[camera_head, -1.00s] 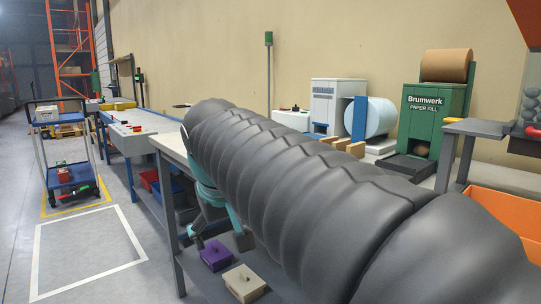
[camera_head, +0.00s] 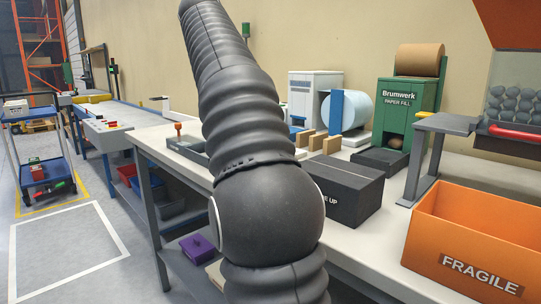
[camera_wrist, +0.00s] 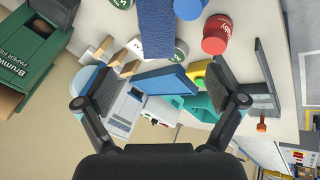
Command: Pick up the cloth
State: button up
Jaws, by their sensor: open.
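My gripper (camera_wrist: 164,74) is open in the wrist view, with its two dark fingers wide apart and nothing held between them. A blue, rough-textured strip (camera_wrist: 155,28) lies on the pale bench top beyond the fingertips, near the top edge of the picture. It may be the cloth; I cannot tell for sure. A teal thing (camera_wrist: 200,108) shows partly behind the right finger; what it is is unclear. In the head view my dark arm crosses the middle, and neither my gripper nor a clear cloth shows there.
A red can (camera_wrist: 216,34) and a blue round item (camera_wrist: 189,8) stand near the strip. In the head view a dark box (camera_head: 345,190), an orange FRAGILE crate (camera_head: 460,238) and a green paper-fill machine (camera_head: 405,115) stand on the bench. Open floor (camera_head: 70,250) lies at left.

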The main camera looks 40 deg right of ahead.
jog(key=b+x, duration=0.1)
jog(key=x, duration=0.5)
jog(key=shift+f+b, duration=0.15)
jog(key=shift+b, duration=0.2)
jog(key=shift+d+b+x, duration=0.25)
jog(key=shift+b+x, duration=0.5)
jog(key=shift+x, duration=2.45)
jog(key=c, duration=1.4)
jog(key=shift+o, duration=0.2)
jog(key=shift+r+p, duration=0.3)
jog(key=shift+r, duration=0.4)
notch_tip(320, 180, up, 4)
jog(key=shift+f+p, duration=0.15)
jog(key=shift+p, duration=0.6)
jog(key=s+d+r+p, duration=0.1)
jog(key=s+d+r, duration=0.4)
jog(key=s, duration=0.5)
jog(key=shift+s+r, duration=0.3)
jog(key=shift+r, duration=0.35)
